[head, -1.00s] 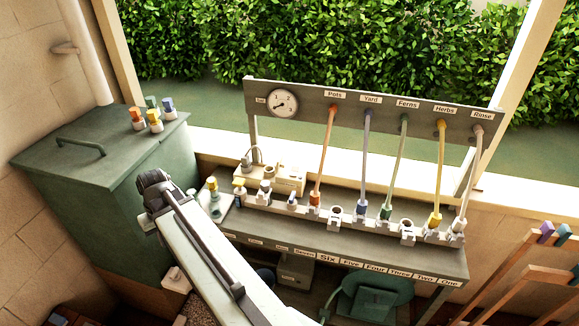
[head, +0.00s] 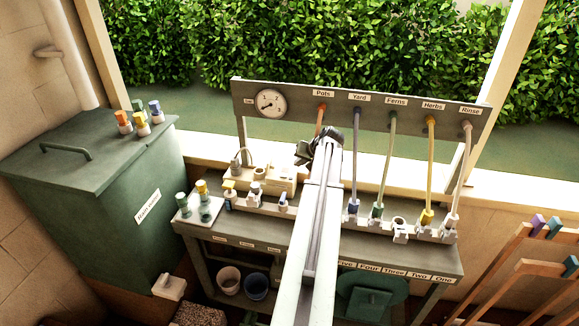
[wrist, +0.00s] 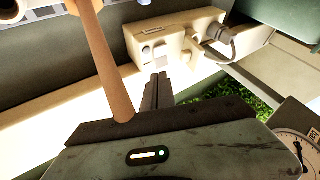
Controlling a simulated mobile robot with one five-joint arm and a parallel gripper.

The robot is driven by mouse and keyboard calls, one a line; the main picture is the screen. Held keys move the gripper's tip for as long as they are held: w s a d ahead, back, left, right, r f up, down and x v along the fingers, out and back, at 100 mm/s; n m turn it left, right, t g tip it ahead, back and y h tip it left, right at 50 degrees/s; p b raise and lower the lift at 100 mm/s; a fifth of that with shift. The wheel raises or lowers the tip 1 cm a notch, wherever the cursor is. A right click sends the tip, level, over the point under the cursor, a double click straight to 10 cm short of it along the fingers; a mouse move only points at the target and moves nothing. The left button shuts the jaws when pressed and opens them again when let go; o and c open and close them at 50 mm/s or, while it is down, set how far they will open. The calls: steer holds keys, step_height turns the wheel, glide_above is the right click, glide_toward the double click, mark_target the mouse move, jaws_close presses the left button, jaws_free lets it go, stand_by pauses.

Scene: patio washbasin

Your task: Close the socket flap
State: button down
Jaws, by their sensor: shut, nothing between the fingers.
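My gripper (head: 308,150) is up at the rack, in front of the orange hose, far to the right of that box. In the wrist view my gripper (wrist: 157,90) shows its dark fingers together and empty, with the orange hose (wrist: 115,70) beside them.
Several hoses hang from the labelled board (head: 362,108) with a dial (head: 271,103). The green bin (head: 100,215) stands at the left.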

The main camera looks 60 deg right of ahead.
mark_target(287, 172)
steer(key=b+x, duration=0.7)
steer(key=x, duration=0.3)
steer(key=shift+s+a+f, duration=0.1)
steer(key=shift+s, duration=0.05)
steer(key=shift+w+a+r+p, duration=0.3)
steer(key=shift+w+r+p, duration=0.2)
steer(key=shift+w, duration=0.1)
steer(key=shift+w+a+r+p, duration=0.25)
steer(key=shift+w+r+p, duration=0.2)
steer(key=shift+w, duration=0.15)
steer(key=shift+w+a, duration=0.2)
steer(key=shift+w, duration=0.3)
steer(key=shift+a, duration=0.1)
steer(key=shift+w, duration=0.1)
